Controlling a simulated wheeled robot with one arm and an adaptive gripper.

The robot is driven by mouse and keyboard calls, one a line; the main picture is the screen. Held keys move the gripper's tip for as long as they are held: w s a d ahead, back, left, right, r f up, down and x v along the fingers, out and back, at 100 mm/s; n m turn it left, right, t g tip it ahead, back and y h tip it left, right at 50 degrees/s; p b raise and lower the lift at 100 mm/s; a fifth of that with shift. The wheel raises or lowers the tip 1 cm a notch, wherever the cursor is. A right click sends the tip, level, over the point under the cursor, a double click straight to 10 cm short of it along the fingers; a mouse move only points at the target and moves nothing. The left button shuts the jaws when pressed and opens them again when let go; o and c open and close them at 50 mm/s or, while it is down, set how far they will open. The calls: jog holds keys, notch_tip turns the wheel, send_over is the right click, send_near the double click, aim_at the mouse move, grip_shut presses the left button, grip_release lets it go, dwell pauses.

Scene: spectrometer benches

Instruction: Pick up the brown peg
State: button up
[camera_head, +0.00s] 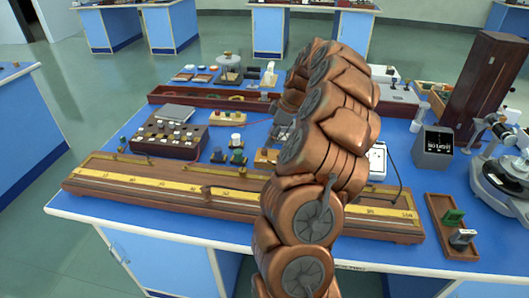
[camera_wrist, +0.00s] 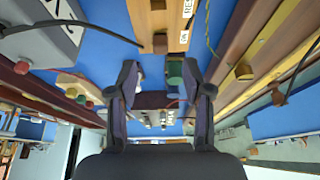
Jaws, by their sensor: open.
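In the wrist view, my gripper (camera_wrist: 160,68) is open, its two dark fingers apart with nothing between the tips. A small brown peg (camera_wrist: 160,42) stands on a light wooden block (camera_wrist: 158,18), beyond the fingertips and near the line between them. Other brown pegs show at the right, one (camera_wrist: 244,71) by the long wooden rail. In the head view, my copper-coloured arm hides the gripper and part of the bench. A brown peg (camera_head: 206,191) sits on the long wooden ruler rail (camera_head: 130,185). I cannot tell which brown peg is meant.
A green knob (camera_wrist: 174,68) is close to the right fingertip. Cables cross nearby.

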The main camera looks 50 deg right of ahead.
aim_at(264, 149)
jog(key=shift+p+x, duration=0.85)
jog(key=shift+x, duration=1.85)
grip_shut()
